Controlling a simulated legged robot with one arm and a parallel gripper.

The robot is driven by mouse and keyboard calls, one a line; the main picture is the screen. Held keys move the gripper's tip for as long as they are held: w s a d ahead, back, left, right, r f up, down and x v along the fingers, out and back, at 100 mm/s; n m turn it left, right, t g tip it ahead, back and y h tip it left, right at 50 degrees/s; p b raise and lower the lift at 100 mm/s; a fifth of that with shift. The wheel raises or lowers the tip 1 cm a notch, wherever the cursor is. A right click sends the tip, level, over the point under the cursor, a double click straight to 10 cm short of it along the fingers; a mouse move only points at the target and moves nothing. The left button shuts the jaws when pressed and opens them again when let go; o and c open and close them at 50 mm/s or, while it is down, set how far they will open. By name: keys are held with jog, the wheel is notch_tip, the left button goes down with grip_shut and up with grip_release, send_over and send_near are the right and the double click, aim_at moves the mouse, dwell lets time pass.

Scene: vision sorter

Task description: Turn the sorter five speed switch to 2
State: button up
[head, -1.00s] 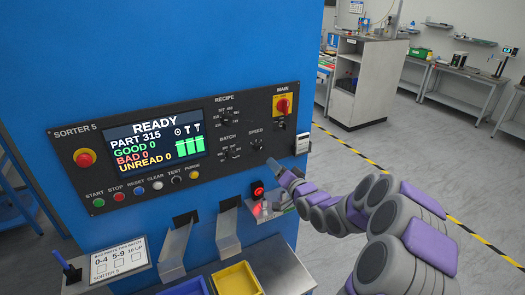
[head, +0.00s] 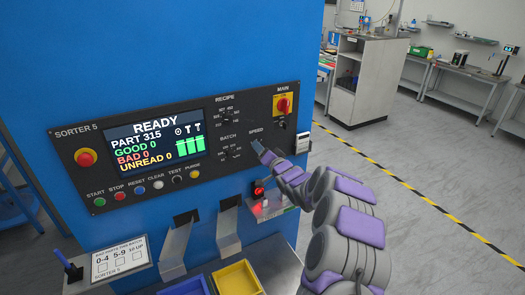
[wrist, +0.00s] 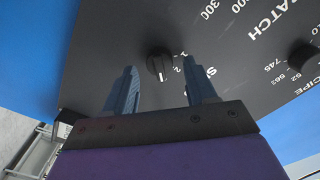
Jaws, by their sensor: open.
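The speed switch (wrist: 160,65) is a round black knob with a white pointer line on the dark panel of sorter five. In the wrist view it shows between the two fingers of my gripper (wrist: 160,73). The fingers are open, one on each side, and appear not to touch it. Its pointer runs toward the bottom of the picture; small digits 1 and 2 stand to its right. The right finger hides part of the SPEED label. In the head view my gripper (head: 257,146) is just below the SPEED label (head: 256,131) and hides the switch.
The batch knob (head: 235,155) lies to the left, the recipe knob (head: 227,116) above it. The red and yellow main switch (head: 283,105) is up and right. A lit red button (head: 258,191) sits under my arm. Chutes and a yellow bin (head: 238,279) are below.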

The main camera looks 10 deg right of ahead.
jog(key=c, duration=1)
jog(key=shift+f+n, duration=0.1)
jog(key=shift+n, duration=0.2)
jog(key=shift+a+n+b, duration=0.15)
jog(key=shift+n+b, duration=0.95)
jog(key=shift+n, duration=0.9)
jog(key=shift+a+n+b, duration=0.1)
jog(key=shift+n+b, duration=1)
jog(key=shift+n, duration=0.9)
jog(key=o, duration=1)
